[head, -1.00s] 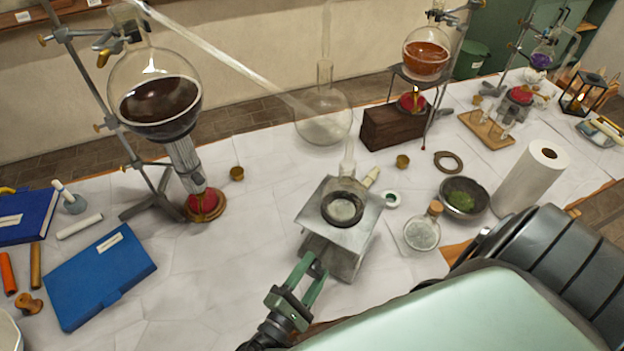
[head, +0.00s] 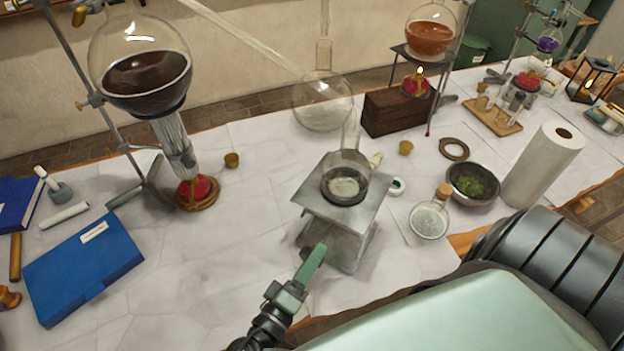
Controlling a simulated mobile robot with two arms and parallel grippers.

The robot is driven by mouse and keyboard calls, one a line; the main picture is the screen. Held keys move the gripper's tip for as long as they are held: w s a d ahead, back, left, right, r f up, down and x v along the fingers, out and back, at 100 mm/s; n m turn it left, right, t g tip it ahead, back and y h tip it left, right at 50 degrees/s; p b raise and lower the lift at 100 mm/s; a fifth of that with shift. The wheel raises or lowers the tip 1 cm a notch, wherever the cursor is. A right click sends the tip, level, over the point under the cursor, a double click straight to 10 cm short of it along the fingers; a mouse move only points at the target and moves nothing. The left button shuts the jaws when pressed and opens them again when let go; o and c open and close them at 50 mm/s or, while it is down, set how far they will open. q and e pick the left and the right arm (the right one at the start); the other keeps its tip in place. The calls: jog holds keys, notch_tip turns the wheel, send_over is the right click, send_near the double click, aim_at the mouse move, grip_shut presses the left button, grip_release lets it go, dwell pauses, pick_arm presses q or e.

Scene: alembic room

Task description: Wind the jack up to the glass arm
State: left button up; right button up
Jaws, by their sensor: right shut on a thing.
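The jack (head: 367,205) is a grey metal stand with a square top plate in the middle of the table. A clear glass vessel (head: 346,162) with an upright neck sits in a dark ring (head: 343,196) on the plate. The glass arm (head: 245,40) is a long, clear tube slanting down from the upper left, behind and above the jack. My right gripper (head: 319,250) has green fingers, seen edge-on, shut at the jack's lower front. What they hold, probably the jack's knob, is hidden by them. My left gripper is not in view.
A dark-filled flask (head: 148,80) stands over a red burner (head: 195,190) at left. A blue book (head: 83,268) lies front left. A round clear flask (head: 322,103) is behind the jack. A corked bottle (head: 430,220), bowl (head: 472,188) and paper roll (head: 541,165) stand at right.

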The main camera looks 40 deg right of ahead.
jog(key=m+b, duration=0.8)
jog(key=shift+w+f, duration=0.15)
jog(key=shift+f, duration=0.05)
jog(key=shift+r+m+b, duration=0.2)
jog(key=shift+m+b, duration=0.6)
jog(key=shift+b, duration=0.3)
jog(key=shift+r, duration=0.1)
jog(key=o, duration=1.4)
jog(key=shift+f, duration=0.2)
